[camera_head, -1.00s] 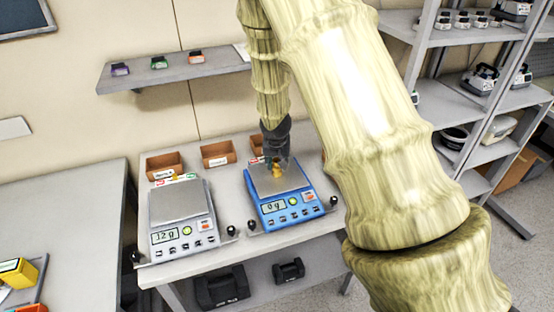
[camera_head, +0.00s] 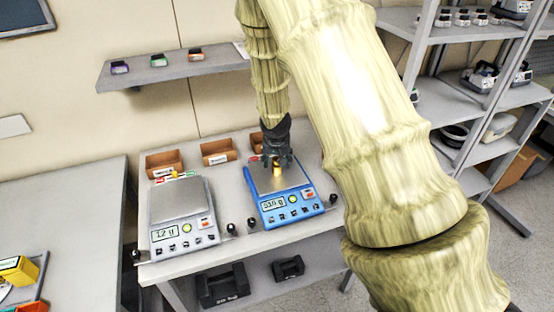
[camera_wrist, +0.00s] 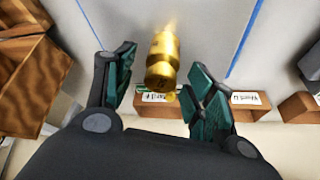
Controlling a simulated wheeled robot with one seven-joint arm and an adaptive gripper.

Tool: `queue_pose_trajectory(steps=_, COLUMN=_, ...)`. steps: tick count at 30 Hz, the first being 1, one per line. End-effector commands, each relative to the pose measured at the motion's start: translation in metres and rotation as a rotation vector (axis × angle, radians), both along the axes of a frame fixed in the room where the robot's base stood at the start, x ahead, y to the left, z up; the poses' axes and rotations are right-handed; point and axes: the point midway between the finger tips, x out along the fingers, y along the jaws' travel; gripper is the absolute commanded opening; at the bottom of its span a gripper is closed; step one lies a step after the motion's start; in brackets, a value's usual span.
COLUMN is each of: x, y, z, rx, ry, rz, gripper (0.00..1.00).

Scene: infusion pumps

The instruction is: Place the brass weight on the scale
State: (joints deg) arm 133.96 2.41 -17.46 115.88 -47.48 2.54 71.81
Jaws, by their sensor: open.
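The brass weight (camera_head: 277,169) stands on the metal pan of the blue scale (camera_head: 290,206). The blue scale's display shows a reading of several hundred grams, roughly 510 g, though the digits are small. My gripper (camera_head: 276,163) is just above and behind the weight with its fingers spread. In the wrist view the weight (camera_wrist: 162,62) sits between the two open fingers of my gripper (camera_wrist: 160,88), with a gap on both sides. A second, grey scale (camera_head: 181,215) stands to the left and its display reads about 12 g.
Small brown bins (camera_head: 217,152) line the back of the table. A wall shelf (camera_head: 175,72) with small coloured items hangs above. Small black knobs stand near the scales. A grey shelving unit (camera_head: 480,100) is at the right, and another table (camera_head: 70,200) is at the left.

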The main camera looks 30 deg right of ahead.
Motion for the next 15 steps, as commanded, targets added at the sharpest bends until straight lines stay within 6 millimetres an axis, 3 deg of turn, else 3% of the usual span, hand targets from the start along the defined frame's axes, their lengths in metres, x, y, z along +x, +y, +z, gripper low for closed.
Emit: queue_pose_trajectory(steps=15, x=-0.014, y=0.01, z=0.045, rx=0.001, ry=-0.003, rz=0.0, gripper=0.55)
